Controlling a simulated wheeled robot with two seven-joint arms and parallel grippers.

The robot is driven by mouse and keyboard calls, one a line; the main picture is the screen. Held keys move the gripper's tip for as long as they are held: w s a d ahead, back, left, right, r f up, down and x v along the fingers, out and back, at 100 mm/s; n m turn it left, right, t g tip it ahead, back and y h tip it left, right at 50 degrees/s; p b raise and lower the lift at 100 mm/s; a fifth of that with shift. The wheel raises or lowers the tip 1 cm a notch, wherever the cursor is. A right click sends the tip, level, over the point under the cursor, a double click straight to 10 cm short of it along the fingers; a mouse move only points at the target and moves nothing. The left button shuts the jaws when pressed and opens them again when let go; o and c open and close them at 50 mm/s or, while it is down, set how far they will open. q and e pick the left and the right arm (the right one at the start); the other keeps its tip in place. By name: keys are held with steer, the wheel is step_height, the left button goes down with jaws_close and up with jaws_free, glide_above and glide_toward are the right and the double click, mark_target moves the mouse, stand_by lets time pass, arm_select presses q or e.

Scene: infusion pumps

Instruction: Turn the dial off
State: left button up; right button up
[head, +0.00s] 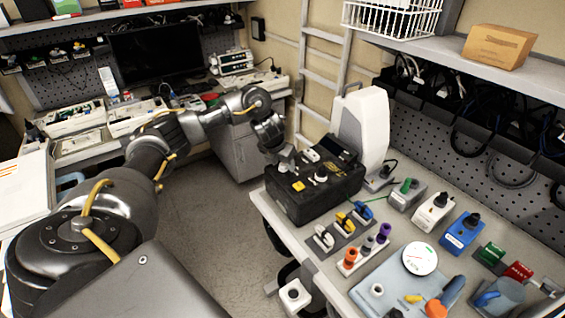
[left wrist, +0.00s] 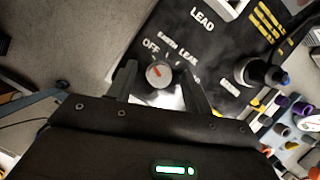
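The black pump tester box (head: 315,188) stands on the left edge of the right-hand bench. In the left wrist view its top panel (left wrist: 215,55) shows the words LEAD, OFF and EARTH LEAK. A round grey dial (left wrist: 158,73) with a small red-orange mark sits just below OFF; I cannot tell exactly which label the mark points to. My left gripper (left wrist: 157,72) is open, with one finger on each side of the dial and visible gaps to it. In the head view the left gripper (head: 284,156) is over the box's far left corner and hides the dial. My right gripper is not in view.
A white upright device (head: 362,125) stands just behind the box. A second knob (left wrist: 258,72) rises right of the dial. Coloured connectors (head: 350,258), a round gauge (head: 420,258) and small boxes crowd the bench. The floor (head: 220,215) left of the bench is open.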

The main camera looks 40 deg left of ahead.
arm_select(q)
steer(key=p+v, duration=0.2)
steer(key=v, duration=0.8)
steer(key=shift+s+r, duration=0.25)
steer(key=shift+r, duration=0.1)
